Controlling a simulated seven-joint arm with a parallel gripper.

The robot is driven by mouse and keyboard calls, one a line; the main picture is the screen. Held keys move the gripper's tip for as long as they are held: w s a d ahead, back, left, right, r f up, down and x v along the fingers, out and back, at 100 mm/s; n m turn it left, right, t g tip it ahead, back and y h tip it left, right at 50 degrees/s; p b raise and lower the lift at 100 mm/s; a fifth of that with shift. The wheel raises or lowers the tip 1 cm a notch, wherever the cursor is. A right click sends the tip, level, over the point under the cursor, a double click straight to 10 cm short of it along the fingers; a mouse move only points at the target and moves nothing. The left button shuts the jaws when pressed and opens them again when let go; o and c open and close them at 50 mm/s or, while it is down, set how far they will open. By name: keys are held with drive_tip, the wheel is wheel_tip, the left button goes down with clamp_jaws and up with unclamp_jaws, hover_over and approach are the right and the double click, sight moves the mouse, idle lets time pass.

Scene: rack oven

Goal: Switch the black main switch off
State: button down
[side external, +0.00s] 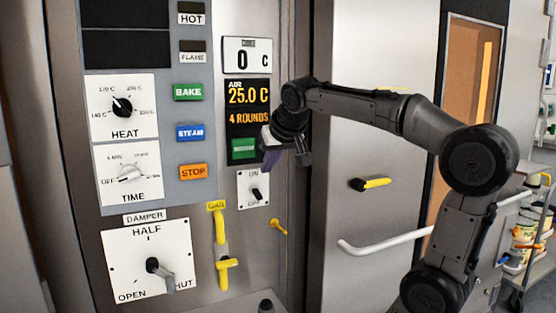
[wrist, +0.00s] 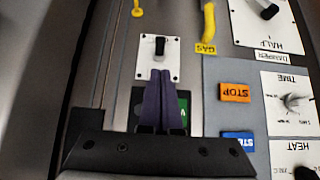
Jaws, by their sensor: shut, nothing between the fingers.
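The black main switch (side external: 256,193) is a small lever on a white plate (side external: 243,198) marked ON at the top and OFF at the bottom. The lever appears to point down, over the OFF lettering. In the wrist view the picture is turned upside down, and the switch (wrist: 160,44) stands just beyond my fingertips. My gripper (side external: 271,165) is shut and empty, with purple fingers in front of the panel, slightly above and right of the switch. In the wrist view its fingertips (wrist: 161,74) overlap the plate's ON end. I cannot tell whether they touch it.
A green button (side external: 243,149) lies above the switch, partly behind the fingers in the wrist view. The yellow gas handle (side external: 219,225) is lower left, and a small yellow latch (side external: 279,226) lower right. The orange STOP button (side external: 193,171) is left. A white door handle (side external: 385,242) projects at right.

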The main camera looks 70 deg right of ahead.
drive_tip(key=s+a+r, duration=0.2)
drive_tip(key=s+a, duration=0.2)
drive_tip(key=shift+r, duration=0.4)
